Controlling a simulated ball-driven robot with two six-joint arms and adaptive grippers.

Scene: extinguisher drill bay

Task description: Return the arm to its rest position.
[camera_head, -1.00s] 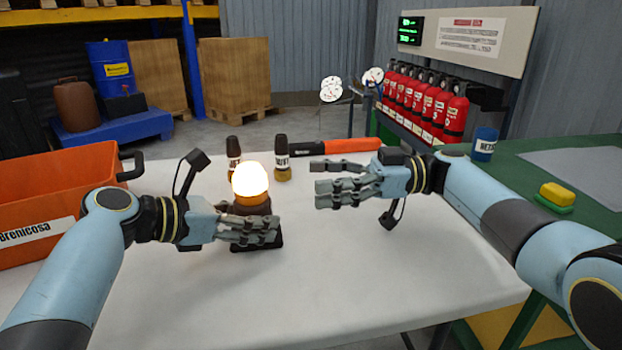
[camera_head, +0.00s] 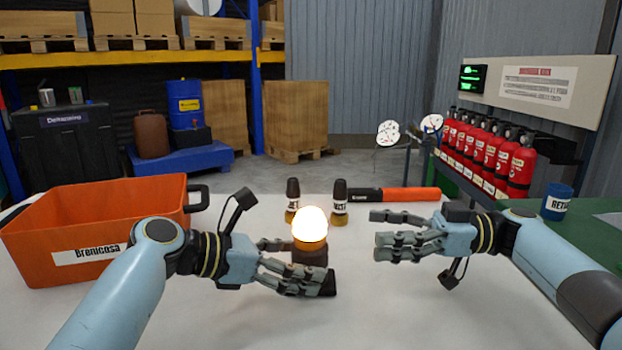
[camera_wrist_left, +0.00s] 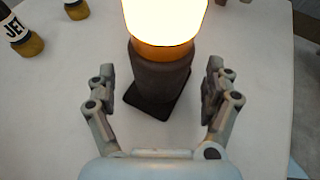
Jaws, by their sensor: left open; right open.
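My left gripper (camera_head: 298,262) is open at the table's middle, beside a lit lamp (camera_head: 310,228) with a glowing dome on a dark base. In the left wrist view the lamp (camera_wrist_left: 160,70) stands upright between my spread left fingers (camera_wrist_left: 158,95), with visible space on both sides. My right gripper (camera_head: 385,235) is open and empty, to the right of the lamp and apart from it. The lamp's lower part is partly hidden by the left fingers in the head view.
An orange crate (camera_head: 95,225) stands at the table's left. Red extinguishers (camera_head: 490,150) line a rack at right. A blue cup (camera_head: 557,203) is on the green surface. The front table is clear.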

